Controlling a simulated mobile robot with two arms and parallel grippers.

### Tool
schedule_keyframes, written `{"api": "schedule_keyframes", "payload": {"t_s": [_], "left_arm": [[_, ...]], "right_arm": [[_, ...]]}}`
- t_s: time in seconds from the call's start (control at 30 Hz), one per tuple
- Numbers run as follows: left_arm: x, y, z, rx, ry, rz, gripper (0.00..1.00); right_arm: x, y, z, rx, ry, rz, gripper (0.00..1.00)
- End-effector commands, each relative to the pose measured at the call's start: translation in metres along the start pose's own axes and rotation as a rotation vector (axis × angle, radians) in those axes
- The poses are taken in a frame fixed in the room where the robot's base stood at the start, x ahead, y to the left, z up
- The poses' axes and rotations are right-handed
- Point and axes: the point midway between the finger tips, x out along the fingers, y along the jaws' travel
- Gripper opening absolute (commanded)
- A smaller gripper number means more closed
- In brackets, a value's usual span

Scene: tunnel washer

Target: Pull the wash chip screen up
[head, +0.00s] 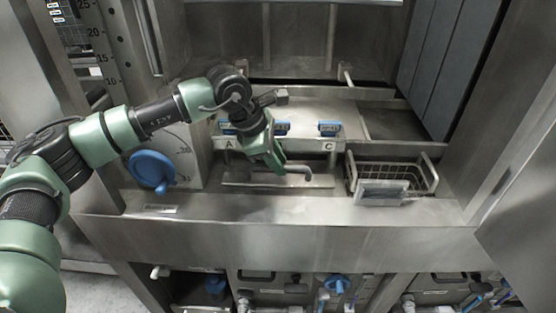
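A flat metal panel (235,178) with a curved grey bar handle (299,168) lies in the sink-like recess at the middle of the head view; it looks like the wash chip screen, though no label on it is readable. My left gripper (277,165) reaches down from above, with its green fingers at the left part of the bar. The fingers overlap the bar in the picture. I cannot tell whether they are closed on it or only beside it. My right gripper is out of view.
A wire basket (425,172) stands right of the panel. Behind it is a metal ledge with several blue clips (329,128) and labels A and C. A large blue knob (152,169) is at left. A steel front rim (330,212) runs across the near side.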

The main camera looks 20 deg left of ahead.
Motion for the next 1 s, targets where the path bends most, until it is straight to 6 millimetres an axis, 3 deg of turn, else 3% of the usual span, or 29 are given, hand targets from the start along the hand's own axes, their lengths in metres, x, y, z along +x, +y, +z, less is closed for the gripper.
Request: {"api": "schedule_keyframes", "payload": {"t_s": [0.03, 0.1, 0.13, 1.0], "left_arm": [[0.0000, 0.0000, -0.0001, 0.000, 0.000, 0.000, 0.21], [-0.0001, 0.0000, -0.0001, 0.000, 0.000, 0.000, 0.01], [-0.0001, 0.0000, -0.0001, 0.000, 0.000, 0.000, 0.00], [-0.0010, 0.0006, -0.0001, -0.001, 0.000, 0.001, 0.00]], "right_arm": [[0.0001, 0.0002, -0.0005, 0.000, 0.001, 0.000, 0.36], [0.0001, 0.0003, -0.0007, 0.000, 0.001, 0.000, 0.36], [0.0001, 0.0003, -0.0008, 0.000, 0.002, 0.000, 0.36], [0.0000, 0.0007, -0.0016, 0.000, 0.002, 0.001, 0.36]]}}
